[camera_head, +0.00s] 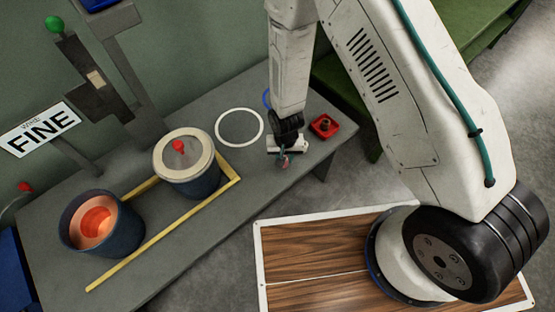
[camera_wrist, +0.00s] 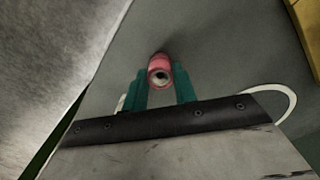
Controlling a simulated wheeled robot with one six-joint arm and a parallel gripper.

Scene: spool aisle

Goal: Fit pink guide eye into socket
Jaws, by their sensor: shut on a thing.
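The pink guide eye (camera_wrist: 159,70) is a short pink ring with a dark hole, seen end-on in the wrist view. My gripper (camera_wrist: 161,86) has its two teal fingers shut on it, one on each side. In the head view my gripper (camera_head: 283,158) points down over the right end of the grey bench, with a little pink at its tips. Whether the eye touches the bench I cannot tell. A red square block (camera_head: 324,126) with a dark round centre sits just right of my gripper. I cannot tell whether this is the socket.
A white ring (camera_head: 262,127) is marked on the grey bench (camera_head: 215,227) left of my gripper. A lidded drum (camera_head: 187,182) stands by a yellow rail (camera_head: 165,238), an open drum (camera_head: 118,228) farther left.

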